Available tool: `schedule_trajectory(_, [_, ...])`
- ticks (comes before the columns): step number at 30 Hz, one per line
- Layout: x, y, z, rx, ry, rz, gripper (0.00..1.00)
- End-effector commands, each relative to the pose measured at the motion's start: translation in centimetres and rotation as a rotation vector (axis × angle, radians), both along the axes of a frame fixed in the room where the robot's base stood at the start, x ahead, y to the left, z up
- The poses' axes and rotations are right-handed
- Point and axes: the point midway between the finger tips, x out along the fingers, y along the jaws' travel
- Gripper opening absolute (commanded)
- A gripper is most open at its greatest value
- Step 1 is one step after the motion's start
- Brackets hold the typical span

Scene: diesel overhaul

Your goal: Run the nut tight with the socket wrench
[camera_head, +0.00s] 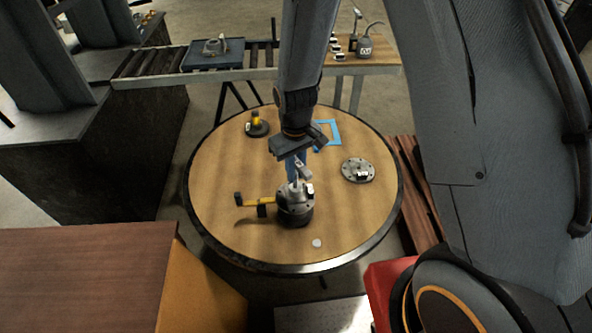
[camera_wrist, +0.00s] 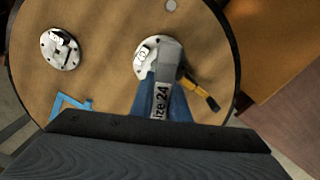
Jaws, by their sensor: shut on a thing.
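My gripper (camera_head: 296,166) has blue fingers, which also show in the wrist view (camera_wrist: 162,100). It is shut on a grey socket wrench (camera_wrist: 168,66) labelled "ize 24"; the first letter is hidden. The wrench (camera_head: 299,180) points down over a round metal flanged part on a dark base (camera_head: 294,212), near the table's middle. This part also shows in the wrist view (camera_wrist: 143,58), with a white tag on it. The nut is hidden under the wrench and cannot be made out. I cannot tell whether the socket touches it.
A yellow bar with black ends (camera_head: 260,202) sticks out left from the flanged part. On the round table (camera_head: 225,175) are a tagged flange disc (camera_head: 357,171), a blue square frame (camera_head: 329,134), a black-and-yellow piece (camera_head: 257,124) and a small pale disc (camera_head: 317,243). A roller conveyor stands behind.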

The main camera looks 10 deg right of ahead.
Motion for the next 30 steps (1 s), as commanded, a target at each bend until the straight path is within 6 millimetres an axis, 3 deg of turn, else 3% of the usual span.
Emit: schedule_trajectory(30, [0.02,0.1,-0.3,-0.002,0.002,-1.265,0.0])
